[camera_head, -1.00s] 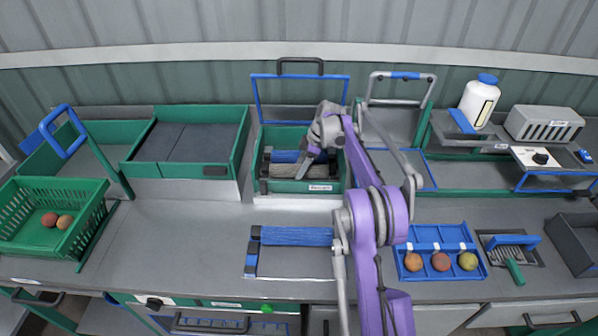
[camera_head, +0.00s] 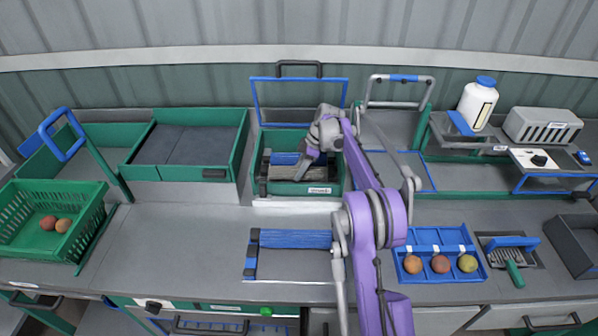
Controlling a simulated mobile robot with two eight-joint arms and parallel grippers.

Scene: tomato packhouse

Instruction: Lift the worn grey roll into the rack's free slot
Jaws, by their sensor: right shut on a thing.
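My right gripper (camera_head: 303,171) reaches down into the green box (camera_head: 300,191) at the back middle and is shut on the worn grey roll (camera_head: 286,173). The roll lies across the box, low between its walls, and the gripper partly hides it. A blue roll (camera_head: 286,158) lies behind it in the box. On the bench in front, a small rack (camera_head: 251,258) with a dark and blue side piece carries a blue bristled roll (camera_head: 295,239) at its rear. The slot in front of that roll is empty. My left gripper is not in view.
A raised blue frame (camera_head: 254,102) stands behind the box. To the right are a blue tray (camera_head: 428,247) with fruit and a green-handled brush (camera_head: 514,270). A green basket (camera_head: 85,240) with two fruits is at the left. The bench left of the rack is clear.

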